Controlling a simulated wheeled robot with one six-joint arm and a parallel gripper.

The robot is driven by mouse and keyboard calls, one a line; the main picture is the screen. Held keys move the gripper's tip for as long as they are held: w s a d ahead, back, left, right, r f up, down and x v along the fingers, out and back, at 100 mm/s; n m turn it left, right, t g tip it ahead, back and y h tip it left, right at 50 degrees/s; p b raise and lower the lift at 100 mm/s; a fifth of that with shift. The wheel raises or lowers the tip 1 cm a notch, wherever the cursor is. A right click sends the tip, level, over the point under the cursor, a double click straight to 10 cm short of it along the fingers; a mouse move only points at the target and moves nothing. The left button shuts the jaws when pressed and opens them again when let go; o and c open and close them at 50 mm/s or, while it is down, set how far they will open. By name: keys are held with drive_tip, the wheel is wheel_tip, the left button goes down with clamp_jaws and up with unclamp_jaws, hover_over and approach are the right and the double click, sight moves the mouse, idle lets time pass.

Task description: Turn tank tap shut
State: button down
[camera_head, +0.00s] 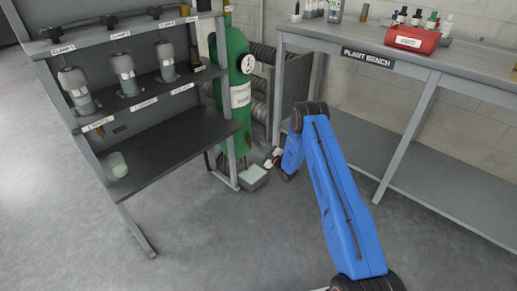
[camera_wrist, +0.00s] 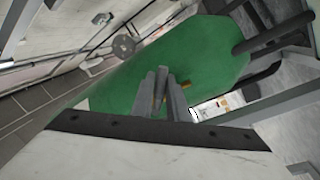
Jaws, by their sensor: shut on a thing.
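The green tank (camera_head: 236,80) stands behind the shelf rack in the head view, and fills the middle of the wrist view (camera_wrist: 205,60). My gripper (camera_wrist: 166,88) has its fingers close together in front of the tank. They are shut on a small brass-coloured part (camera_wrist: 157,97), apparently the tank tap, mostly hidden by the fingers. In the head view my gripper is low beside the tank's base, small and partly hidden by my blue arm; the tap cannot be made out there. A round dial (camera_head: 247,63) sits high on the tank.
The shelf rack (camera_head: 150,150) with several bottles stands left of the tank. A grey box (camera_head: 253,178) lies on the floor by the tank's base. The plant bench (camera_head: 470,65) is at the right. The floor in front is clear.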

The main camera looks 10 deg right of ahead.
drive_tip(key=n, duration=0.3)
drive_tip(key=r+n+y, duration=0.1)
drive_tip(key=shift+w+d, duration=0.2)
drive_tip(key=shift+d, duration=0.1)
drive_tip(key=shift+r+n+g+y, duration=0.15)
drive_tip(key=shift+r+n+y, duration=0.1)
drive_tip(key=shift+n, duration=0.7)
drive_tip(key=shift+r+n+g+y, duration=0.15)
drive_tip(key=shift+r+n+g, duration=0.1)
drive_tip(key=shift+n, duration=0.65)
drive_tip(key=shift+r+n+g+y, duration=0.1)
drive_tip(key=shift+r+n+y, duration=0.15)
drive_tip(key=shift+n, duration=0.7)
drive_tip(key=c, duration=1.7)
unclamp_jaws()
drive_tip(key=shift+r, duration=0.1)
drive_tip(key=shift+d, duration=0.1)
drive_tip(key=v, duration=1.7)
drive_tip(key=shift+s+d, duration=0.1)
